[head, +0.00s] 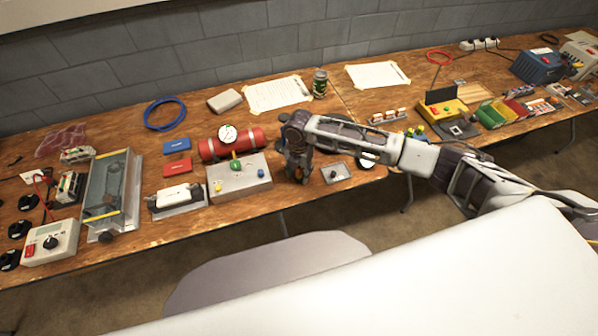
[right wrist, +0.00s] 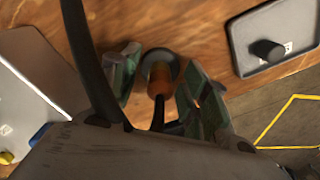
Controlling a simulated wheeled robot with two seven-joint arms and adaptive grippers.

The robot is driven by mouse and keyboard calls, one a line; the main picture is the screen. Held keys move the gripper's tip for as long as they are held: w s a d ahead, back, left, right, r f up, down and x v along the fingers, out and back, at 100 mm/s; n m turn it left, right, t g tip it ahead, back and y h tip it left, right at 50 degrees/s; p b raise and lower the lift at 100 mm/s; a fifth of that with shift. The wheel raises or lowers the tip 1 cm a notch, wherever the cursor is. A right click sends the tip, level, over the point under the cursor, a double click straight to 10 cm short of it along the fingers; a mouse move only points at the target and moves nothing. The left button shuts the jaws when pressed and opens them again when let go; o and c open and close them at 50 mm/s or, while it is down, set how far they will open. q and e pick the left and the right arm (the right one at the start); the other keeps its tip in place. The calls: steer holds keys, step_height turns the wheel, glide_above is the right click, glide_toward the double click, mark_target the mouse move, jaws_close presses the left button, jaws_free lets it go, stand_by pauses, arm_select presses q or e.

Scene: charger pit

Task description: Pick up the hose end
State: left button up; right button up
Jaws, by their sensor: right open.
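In the right wrist view the hose end, an orange-brown cylinder (right wrist: 159,80) with a dark round collar, stands between the fingers of my right gripper (right wrist: 160,88). The green-grey fingers are apart on either side of it; I cannot tell whether either touches it. A black hose (right wrist: 90,65) curves down the left side of that view. In the head view my right gripper (head: 297,173) points down at the bench, just right of the grey control box (head: 238,183). My arm hides the hose end there. My left gripper is not in view.
A small grey plate with a black knob (head: 337,173) lies right of the gripper, close to the front edge of the wooden bench (head: 300,203). A red cylinder with a gauge (head: 232,148) lies behind the control box. Many other items crowd the bench.

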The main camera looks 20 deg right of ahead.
mark_target(299, 168)
stand_by(0.3)
jaws_close()
steer(key=shift+r, duration=0.15)
steer(key=shift+r, duration=4.85)
